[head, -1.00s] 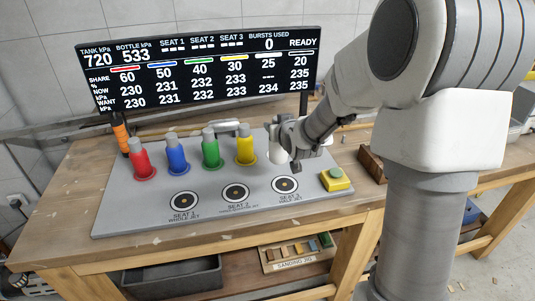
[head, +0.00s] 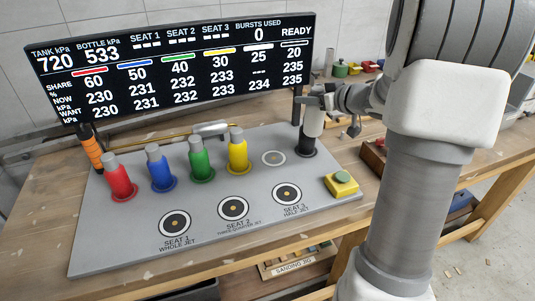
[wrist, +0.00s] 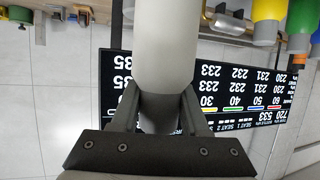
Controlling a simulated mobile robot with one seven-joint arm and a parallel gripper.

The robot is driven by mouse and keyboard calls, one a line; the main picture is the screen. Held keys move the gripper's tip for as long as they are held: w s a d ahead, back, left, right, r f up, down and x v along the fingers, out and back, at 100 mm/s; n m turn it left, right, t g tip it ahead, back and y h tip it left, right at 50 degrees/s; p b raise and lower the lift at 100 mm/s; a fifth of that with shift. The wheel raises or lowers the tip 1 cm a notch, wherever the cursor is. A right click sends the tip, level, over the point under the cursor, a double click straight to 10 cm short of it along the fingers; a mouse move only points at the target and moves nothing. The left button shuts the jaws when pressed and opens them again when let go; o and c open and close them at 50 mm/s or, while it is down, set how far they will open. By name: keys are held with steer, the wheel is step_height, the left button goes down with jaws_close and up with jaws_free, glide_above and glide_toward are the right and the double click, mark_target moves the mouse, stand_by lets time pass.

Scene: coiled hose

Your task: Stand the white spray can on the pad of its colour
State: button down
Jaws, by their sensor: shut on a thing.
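The white spray can (head: 313,121) is upright in my gripper (head: 317,97), above the back right of the grey board. In the wrist view, the can (wrist: 167,45) stretches up between my closed jaws (wrist: 162,105). In the head view, a black piece (head: 305,148) stands directly below or behind the can. I cannot tell whether they touch. A pale, ringed round pad (head: 273,158) lies empty, left of the can and right of the yellow can (head: 238,152).
Red (head: 121,178), blue (head: 160,170) and green (head: 201,160) cans stand left on the board (head: 120,235). Three seats, including seat 3 (head: 287,194), are empty in front. A yellow button box (head: 341,184) is front right. The display (head: 170,65) stands behind.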

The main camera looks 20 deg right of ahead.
steer(key=shift+d+f, duration=0.15)
steer(key=w+a+f+b, duration=0.6)
steer(key=a+f, duration=0.3)
steer(key=f, duration=0.1)
steer(key=shift+a+f, duration=0.3)
steer(key=shift+f, duration=0.1)
steer(key=shift+f+b, duration=0.2)
steer(key=shift+b, duration=0.15)
steer(key=shift+c, duration=2.1)
jaws_free()
steer(key=shift+s, duration=0.1)
steer(key=shift+r, duration=0.1)
